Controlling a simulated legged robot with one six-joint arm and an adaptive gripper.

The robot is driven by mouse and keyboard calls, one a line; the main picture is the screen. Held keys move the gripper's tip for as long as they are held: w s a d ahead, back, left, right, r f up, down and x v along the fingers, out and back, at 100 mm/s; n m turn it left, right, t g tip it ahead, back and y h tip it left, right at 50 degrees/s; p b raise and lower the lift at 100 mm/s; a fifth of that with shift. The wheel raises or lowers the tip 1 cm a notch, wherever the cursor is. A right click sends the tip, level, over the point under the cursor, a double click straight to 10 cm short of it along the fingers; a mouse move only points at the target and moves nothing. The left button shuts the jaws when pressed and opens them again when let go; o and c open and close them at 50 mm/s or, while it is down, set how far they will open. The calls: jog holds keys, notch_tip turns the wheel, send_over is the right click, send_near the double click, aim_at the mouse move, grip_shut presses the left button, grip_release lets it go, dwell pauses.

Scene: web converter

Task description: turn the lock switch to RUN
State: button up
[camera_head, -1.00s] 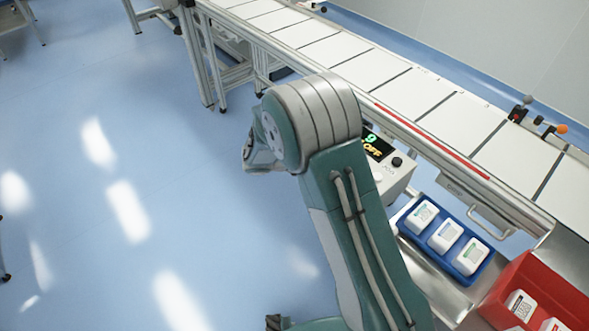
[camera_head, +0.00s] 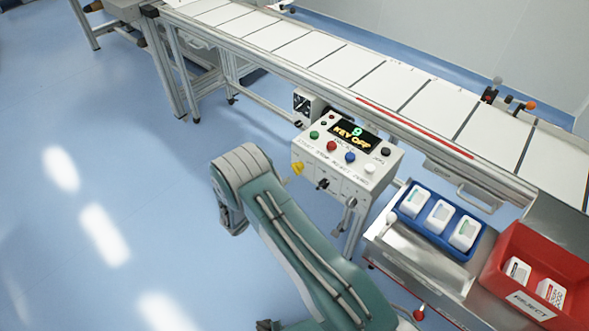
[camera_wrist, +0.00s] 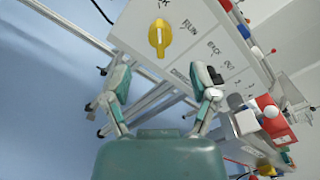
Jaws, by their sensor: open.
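The lock switch is a yellow knob (camera_head: 298,169) on the lower left front of the white control box (camera_head: 335,182). In the wrist view the yellow knob (camera_wrist: 160,40) stands upright in the picture, beside the label RUN and below a partly cut-off label ending in K. My gripper (camera_wrist: 161,82) is open and empty, its fingers spread to either side. The knob appears beyond the gap between the fingertips, apart from them. The display (camera_head: 355,134) shows 9 and KEY OFF.
A black switch (camera_head: 322,184) and a key-like lever (camera_head: 350,202) sit right of the knob. Coloured buttons cover the box top. Right of it are a blue tray (camera_head: 436,238) and red reject bin (camera_head: 503,248). A conveyor (camera_head: 330,55) runs behind; floor at left is clear.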

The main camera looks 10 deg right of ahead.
aim_at(294, 170)
jog(key=shift+x, duration=3.35)
jog(key=shift+w, duration=0.1)
jog(key=shift+a, duration=0.15)
grip_shut()
